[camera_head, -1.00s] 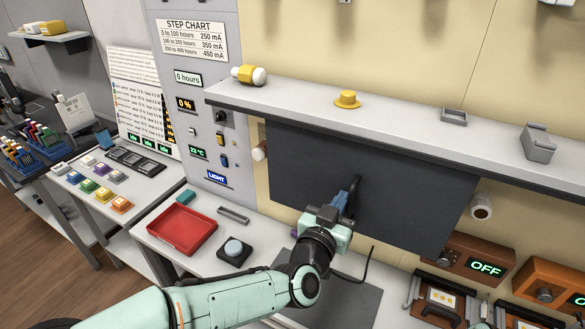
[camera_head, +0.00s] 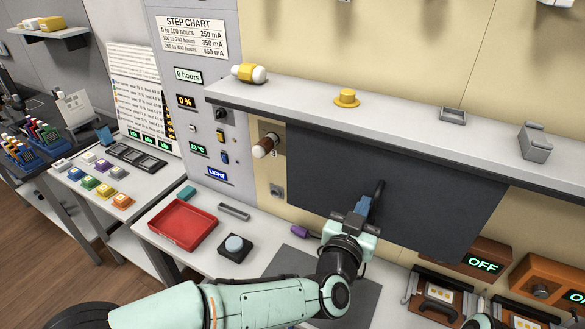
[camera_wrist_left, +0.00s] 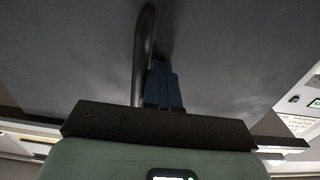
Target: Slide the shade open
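The shade (camera_head: 420,185) is a dark grey flat panel hanging under the long shelf. A dark bar handle (camera_head: 380,189) stands out from its lower part; the handle also shows in the left wrist view (camera_wrist_left: 143,45). My left gripper (camera_head: 364,205) is at the handle, its blue fingers (camera_wrist_left: 163,85) together, on the handle's left side in the head view. The fingers look beside the bar rather than around it. To the left of the shade, a brown cylinder with a white end (camera_head: 264,147) shows on the uncovered wall. My right gripper is not seen.
The shelf (camera_head: 400,130) above carries a yellow-white bottle (camera_head: 250,73), a yellow hat-shaped piece (camera_head: 347,98) and grey containers. Below are a red tray (camera_head: 183,224), a button box (camera_head: 235,247) and brown units reading OFF (camera_head: 483,263).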

